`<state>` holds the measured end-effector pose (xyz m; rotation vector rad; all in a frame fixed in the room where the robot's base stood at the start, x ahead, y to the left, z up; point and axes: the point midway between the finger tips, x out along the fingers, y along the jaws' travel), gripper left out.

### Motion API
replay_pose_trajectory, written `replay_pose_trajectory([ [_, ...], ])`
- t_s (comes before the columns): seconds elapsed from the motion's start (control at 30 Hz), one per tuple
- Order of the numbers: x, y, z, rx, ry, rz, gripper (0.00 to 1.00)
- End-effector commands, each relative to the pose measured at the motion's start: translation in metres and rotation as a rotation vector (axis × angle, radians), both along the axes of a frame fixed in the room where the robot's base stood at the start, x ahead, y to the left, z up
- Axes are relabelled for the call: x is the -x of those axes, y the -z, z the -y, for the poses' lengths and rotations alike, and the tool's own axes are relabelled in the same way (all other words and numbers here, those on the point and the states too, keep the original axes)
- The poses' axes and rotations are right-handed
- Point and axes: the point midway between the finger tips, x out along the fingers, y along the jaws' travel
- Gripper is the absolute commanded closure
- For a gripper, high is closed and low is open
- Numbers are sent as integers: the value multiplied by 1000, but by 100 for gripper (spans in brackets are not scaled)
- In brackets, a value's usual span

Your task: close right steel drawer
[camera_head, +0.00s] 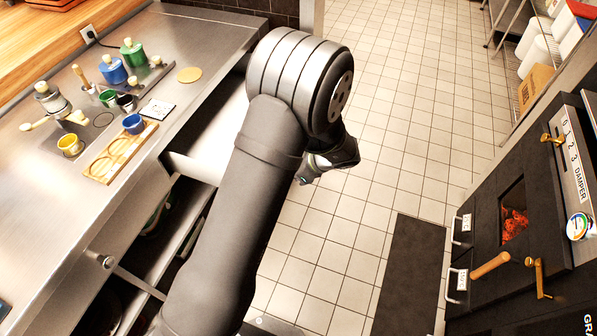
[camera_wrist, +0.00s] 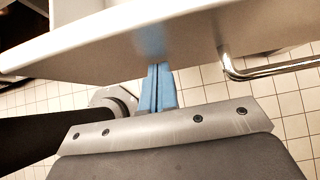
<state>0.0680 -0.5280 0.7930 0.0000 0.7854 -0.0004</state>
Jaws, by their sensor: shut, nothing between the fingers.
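The right steel drawer (camera_head: 190,168) stands pulled out from under the steel counter in the head view. My arm hides much of it. In the wrist view a pale drawer panel (camera_wrist: 90,45) crosses the top of the picture, with a bar handle (camera_wrist: 270,70) at the right. My gripper's blue fingers (camera_wrist: 158,72) are shut together and empty, with their tips close to the panel. I cannot tell whether they touch it. In the head view my wrist is on the floor side of the drawer, and the fingertips are not clear.
The steel counter (camera_head: 110,190) carries several coloured pots and a wooden holder (camera_head: 108,168) with a blue cup. A dark oven (camera_head: 530,230) stands at the right.

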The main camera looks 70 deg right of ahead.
Motion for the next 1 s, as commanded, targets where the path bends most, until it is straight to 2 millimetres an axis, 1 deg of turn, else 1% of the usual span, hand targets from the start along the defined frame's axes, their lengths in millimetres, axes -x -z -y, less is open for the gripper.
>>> replay_pose_trajectory([
  [0.03, -13, 0, -1, -1, -6, 0, 100],
  [0.17, -46, 0, -1, 0, -7, 0, 100],
  [0.8, -225, 0, -1, 1, -6, 0, 100],
  [1.0, -275, 0, -1, 1, -5, 1, 100],
])
